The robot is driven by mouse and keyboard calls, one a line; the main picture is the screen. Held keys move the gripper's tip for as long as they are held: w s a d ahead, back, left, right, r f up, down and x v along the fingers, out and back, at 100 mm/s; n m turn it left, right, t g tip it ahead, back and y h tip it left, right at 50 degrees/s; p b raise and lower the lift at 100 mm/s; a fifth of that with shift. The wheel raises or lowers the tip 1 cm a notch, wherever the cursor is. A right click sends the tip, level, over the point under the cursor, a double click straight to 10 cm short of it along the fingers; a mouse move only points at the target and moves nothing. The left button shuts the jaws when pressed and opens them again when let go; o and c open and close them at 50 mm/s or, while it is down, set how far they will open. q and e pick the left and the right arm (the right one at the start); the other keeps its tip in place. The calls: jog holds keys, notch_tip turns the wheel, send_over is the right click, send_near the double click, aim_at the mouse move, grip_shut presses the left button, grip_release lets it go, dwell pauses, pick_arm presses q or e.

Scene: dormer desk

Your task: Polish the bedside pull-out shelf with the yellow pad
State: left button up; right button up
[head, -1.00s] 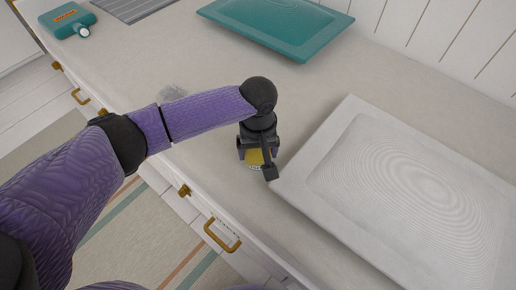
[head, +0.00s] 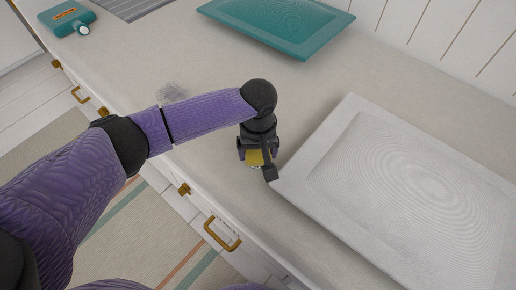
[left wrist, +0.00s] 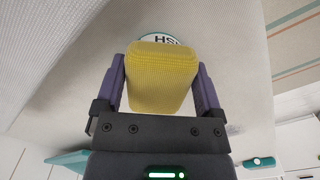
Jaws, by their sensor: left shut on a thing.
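My left gripper (head: 257,158) is shut on the yellow pad (left wrist: 163,75). In the left wrist view the pad sits between both fingers, its textured face toward the camera. In the head view only a little of the pad (head: 255,158) shows, low at the pale counter top, beside the near-left corner of the white tray. I cannot tell whether it touches the surface. A round white label with dark letters (left wrist: 160,39) shows partly behind the pad. A grey smudge (head: 172,93) lies on the counter beyond my forearm. I cannot make out which part is the pull-out shelf. My right gripper is out of view.
A large white tray (head: 300,165) lies to the right of my gripper. A teal tray (head: 270,38) lies at the back by the panelled wall. A teal box (head: 68,17) is at the far left. Brass handles (head: 222,234) line the front. Bare counter (head: 330,75) shows between the trays.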

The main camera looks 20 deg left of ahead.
aim_at(258, 151)
pick_arm(q)
jog(key=shift+f+p, duration=0.1)
jog(key=shift+p, duration=0.3)
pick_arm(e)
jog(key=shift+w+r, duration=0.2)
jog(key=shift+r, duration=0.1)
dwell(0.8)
pick_arm(q)
notch_tip(258, 151, up, 7)
jog(key=p, duration=0.7)
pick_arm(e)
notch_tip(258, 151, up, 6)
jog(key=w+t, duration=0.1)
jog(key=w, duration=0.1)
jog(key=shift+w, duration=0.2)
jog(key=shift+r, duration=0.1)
